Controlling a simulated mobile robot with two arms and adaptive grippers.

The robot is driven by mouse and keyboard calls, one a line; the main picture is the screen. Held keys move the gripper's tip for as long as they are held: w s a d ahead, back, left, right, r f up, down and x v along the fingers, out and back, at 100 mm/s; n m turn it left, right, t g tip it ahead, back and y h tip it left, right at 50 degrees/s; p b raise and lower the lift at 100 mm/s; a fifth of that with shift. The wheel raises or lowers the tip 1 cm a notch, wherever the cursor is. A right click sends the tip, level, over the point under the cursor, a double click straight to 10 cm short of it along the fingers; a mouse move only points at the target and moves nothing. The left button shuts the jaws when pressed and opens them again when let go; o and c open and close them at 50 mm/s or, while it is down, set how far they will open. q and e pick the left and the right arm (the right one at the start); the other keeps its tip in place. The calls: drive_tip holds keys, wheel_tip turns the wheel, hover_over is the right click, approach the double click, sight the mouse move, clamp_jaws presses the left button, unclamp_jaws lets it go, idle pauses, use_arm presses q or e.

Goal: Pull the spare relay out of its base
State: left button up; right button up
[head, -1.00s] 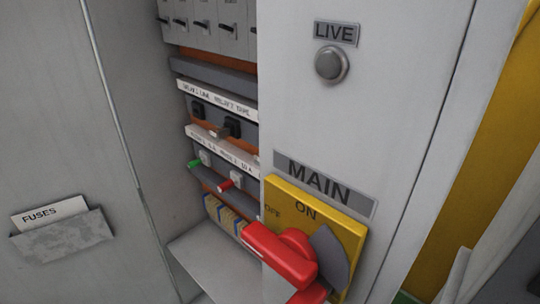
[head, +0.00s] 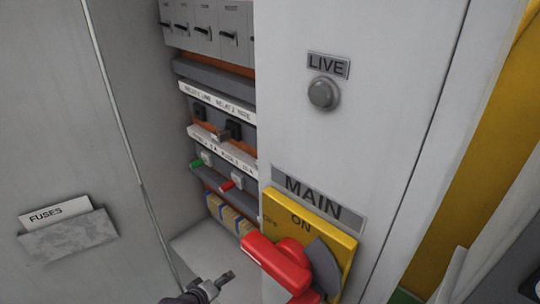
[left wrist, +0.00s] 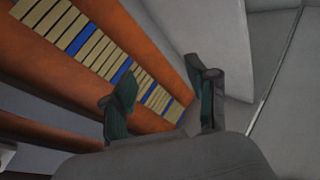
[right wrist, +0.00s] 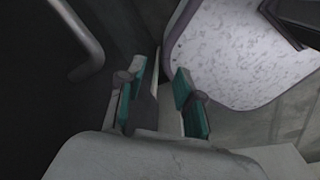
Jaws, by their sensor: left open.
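Two dark relays sit in the relay row of the open cabinet: a left relay (head: 199,112) and a right relay (head: 233,130). The white label strip above them (head: 217,101) is too small to read surely, so I cannot tell which one is the spare. My left gripper (head: 222,281) is low at the cabinet's bottom, below and apart from the relays. In the left wrist view it (left wrist: 163,98) is open and empty, facing the terminal row. My right gripper (right wrist: 160,92) is open and empty in its wrist view, away from the relays.
The red MAIN handle (head: 277,262) on its yellow plate (head: 306,218) stands right of the opening, close to my left gripper. Fuse holders with green (head: 196,163) and red (head: 227,186) ends and terminal blocks (head: 228,214) lie below the relays. A FUSES pocket (head: 70,236) hangs on the left.

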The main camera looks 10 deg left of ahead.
use_arm(q)
drive_tip(key=w+d+r+n+t+h+p, duration=0.1)
drive_tip(key=w+d+r+t+h, duration=0.1)
drive_tip(key=r, duration=1)
drive_tip(key=w+d+r+n+t+h, duration=0.1)
drive_tip(key=w+r+t, duration=0.15)
drive_tip(key=r, duration=0.95)
drive_tip(key=s+d+r+h, duration=0.2)
drive_tip(key=r, duration=0.6)
drive_tip(key=s+d+r+h, duration=0.1)
drive_tip(key=d+r+h, duration=0.1)
drive_tip(key=r, duration=0.6)
drive_tip(key=shift+s+d+r+p, duration=0.15)
drive_tip(key=shift+s+d+p, duration=0.05)
drive_tip(key=shift+s+p, duration=0.2)
use_arm(e)
wheel_tip(320, 180, up, 2)
drive_tip(key=shift+a+r, duration=0.1)
use_arm(q)
drive_tip(key=x, duration=0.7)
drive_tip(key=shift+w+d+r, duration=0.15)
drive_tip(key=shift+w, duration=0.15)
drive_tip(key=shift+w+d+p, duration=0.4)
drive_tip(key=shift+w, duration=0.2)
use_arm(e)
drive_tip(key=shift+a+r, duration=0.15)
drive_tip(key=shift+r, duration=0.2)
